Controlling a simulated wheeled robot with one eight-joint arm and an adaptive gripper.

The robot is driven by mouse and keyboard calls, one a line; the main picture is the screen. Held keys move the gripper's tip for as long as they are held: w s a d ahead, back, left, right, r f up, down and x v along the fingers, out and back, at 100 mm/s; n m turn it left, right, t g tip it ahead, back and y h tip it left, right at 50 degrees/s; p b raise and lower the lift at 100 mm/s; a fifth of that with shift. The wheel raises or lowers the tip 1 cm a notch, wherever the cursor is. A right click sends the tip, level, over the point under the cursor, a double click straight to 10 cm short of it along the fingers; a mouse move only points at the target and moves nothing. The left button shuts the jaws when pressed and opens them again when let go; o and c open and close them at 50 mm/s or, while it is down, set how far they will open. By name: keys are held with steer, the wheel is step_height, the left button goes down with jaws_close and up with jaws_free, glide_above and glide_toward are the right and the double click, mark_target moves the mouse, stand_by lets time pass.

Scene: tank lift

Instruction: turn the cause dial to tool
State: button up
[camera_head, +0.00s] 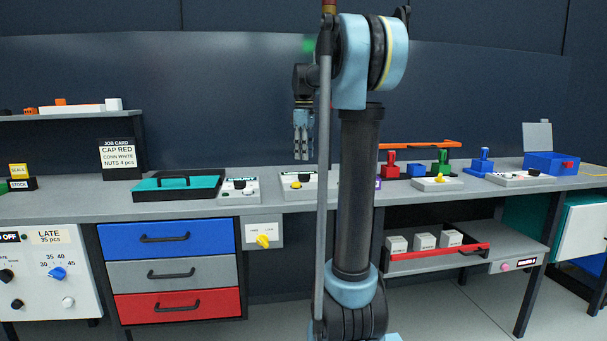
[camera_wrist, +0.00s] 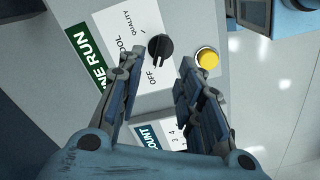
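In the wrist view, a black dial (camera_wrist: 160,47) sits on a pale panel face with a white label reading OFF, a partly covered word ending in OOL, and QUALITY. The dial's long grip appears to point down toward OFF. My gripper (camera_wrist: 162,63) is open, with its fingers on either side of the view and the dial showing beyond the gap between the tips. I see no contact with the dial. In the head view, my gripper (camera_head: 302,150) hangs fingers down over the bench area.
A yellow button (camera_wrist: 207,58) sits right of the dial. A green label ending in NE RUN (camera_wrist: 86,58) lies left, and a blue COUNT label (camera_wrist: 150,137) lies below. In the head view, a black-and-teal tray (camera_head: 178,196) and small control panels (camera_head: 240,197) stand on the bench (camera_head: 110,213).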

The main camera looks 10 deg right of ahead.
mark_target(304, 177)
step_height(304, 177, down, 8)
steer(key=shift+r, duration=0.25)
jaws_close()
